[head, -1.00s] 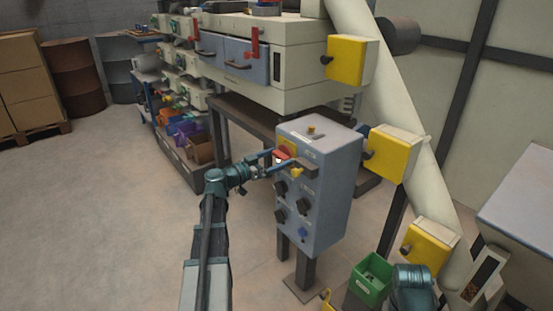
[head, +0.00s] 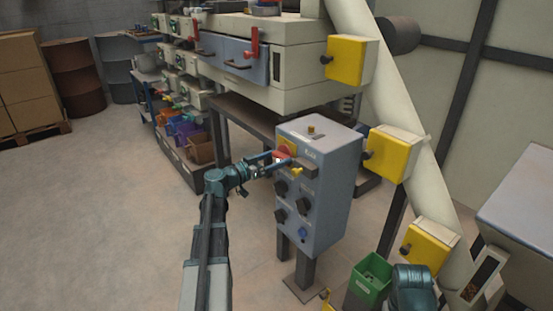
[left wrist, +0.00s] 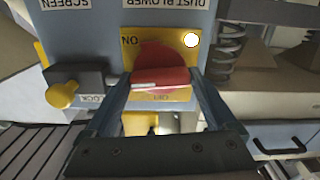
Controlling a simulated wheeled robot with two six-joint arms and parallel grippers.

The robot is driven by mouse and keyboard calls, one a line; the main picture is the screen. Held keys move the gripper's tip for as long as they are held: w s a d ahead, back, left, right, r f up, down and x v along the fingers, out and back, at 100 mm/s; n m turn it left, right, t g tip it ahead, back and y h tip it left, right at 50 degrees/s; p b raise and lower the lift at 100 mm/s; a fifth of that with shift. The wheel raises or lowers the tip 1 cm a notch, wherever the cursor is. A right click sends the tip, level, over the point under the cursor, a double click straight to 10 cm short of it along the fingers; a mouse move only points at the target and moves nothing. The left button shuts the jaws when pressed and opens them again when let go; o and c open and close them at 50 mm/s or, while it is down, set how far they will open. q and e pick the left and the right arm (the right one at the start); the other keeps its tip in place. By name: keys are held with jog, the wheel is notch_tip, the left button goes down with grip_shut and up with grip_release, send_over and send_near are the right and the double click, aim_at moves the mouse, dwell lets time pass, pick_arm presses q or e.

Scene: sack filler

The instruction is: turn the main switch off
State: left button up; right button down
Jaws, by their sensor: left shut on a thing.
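The main switch is a red handle on a yellow plate on the front of the grey-blue control box (head: 335,185). In the left wrist view the red handle (left wrist: 160,78) lies crosswise between my fingers, with a white line on its left part. The yellow plate (left wrist: 180,42) shows "ON" at its upper left and "OFF" below the handle, both upside down in this view. My left gripper (head: 276,159) is shut on the red handle, with a finger on each side. In the head view the fingers partly hide the switch. My right gripper is out of view.
Black knobs (head: 280,187) and a blue knob (head: 303,232) sit lower on the box. A yellow knob on a grey lock block (left wrist: 62,94) is close beside the switch. A green bin (head: 370,280) stands right of the box. Floor at left is clear.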

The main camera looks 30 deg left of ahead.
pick_arm(q)
jog(key=n, duration=1.2)
jog(key=shift+n, duration=2.2)
jog(key=o, duration=1.1)
jog(key=shift+c, duration=0.2)
jog(key=shift+s+a, duration=0.1)
jog(key=shift+s, duration=0.1)
jog(key=v, duration=1.3)
jog(key=shift+s, duration=0.25)
